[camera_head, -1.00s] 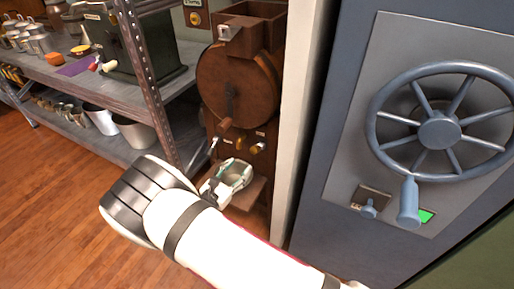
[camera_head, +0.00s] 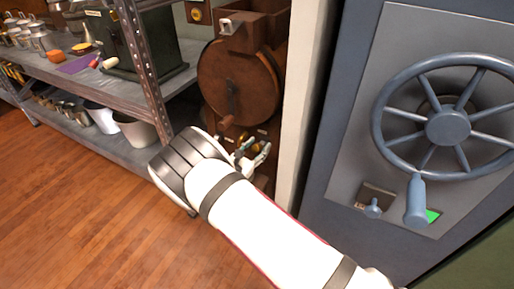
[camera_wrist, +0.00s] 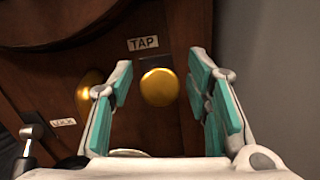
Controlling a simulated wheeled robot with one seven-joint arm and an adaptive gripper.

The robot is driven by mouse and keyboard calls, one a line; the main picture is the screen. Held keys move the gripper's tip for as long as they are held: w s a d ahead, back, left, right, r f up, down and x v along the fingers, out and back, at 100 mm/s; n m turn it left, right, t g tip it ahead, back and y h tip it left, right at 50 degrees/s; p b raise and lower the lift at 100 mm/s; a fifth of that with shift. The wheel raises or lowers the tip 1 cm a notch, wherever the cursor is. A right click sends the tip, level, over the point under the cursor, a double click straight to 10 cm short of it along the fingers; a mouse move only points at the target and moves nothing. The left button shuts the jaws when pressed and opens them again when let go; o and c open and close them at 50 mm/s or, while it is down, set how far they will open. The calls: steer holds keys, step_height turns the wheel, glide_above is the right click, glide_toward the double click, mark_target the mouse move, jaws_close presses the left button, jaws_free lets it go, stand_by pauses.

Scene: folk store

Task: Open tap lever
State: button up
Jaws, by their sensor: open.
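The tap control shows in the wrist view as a round gold knob (camera_wrist: 159,87) under a small "TAP" label (camera_wrist: 143,43) on a dark wooden panel. My gripper (camera_wrist: 160,95) is open. Its teal-padded fingers stand to the left and right of the knob, with a gap on both sides. I cannot tell how deep the knob sits between the fingertips. In the head view, my gripper (camera_head: 252,152) is at the lower front of the wooden machine (camera_head: 238,80), and my wrist and fingers hide much of that panel.
A second gold knob (camera_wrist: 86,92) sits just left of my left finger, partly hidden. A dark-handled lever (camera_wrist: 31,135) is at the far left. In the head view, a metal shelf (camera_head: 150,75) stands left and a blue safe door with a wheel (camera_head: 447,127) stands right.

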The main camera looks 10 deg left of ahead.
jaws_close()
steer(key=shift+f, duration=0.15)
steer(key=b, duration=0.1)
steer(key=f+t+b, duration=0.1)
steer(key=b, duration=0.1)
steer(key=shift+s+a+t+h, duration=0.1)
steer(key=shift+s+t+h, duration=0.05)
steer(key=shift+t+h, duration=0.15)
steer(key=f+t+h+b, duration=0.1)
steer(key=b, duration=0.2)
steer(key=shift+s+t+b, duration=0.15)
steer(key=shift+t+b, duration=0.15)
steer(key=shift+b, duration=0.1)
steer(key=f+t+h+b, duration=0.1)
steer(key=t+b, duration=0.1)
steer(key=b, duration=0.3)
steer(key=shift+f+m+t+b, duration=0.2)
steer(key=shift+m+t+b, duration=0.15)
steer(key=shift+m+t, duration=0.05)
steer(key=shift+h, duration=0.3)
steer(key=shift+r, duration=0.1)
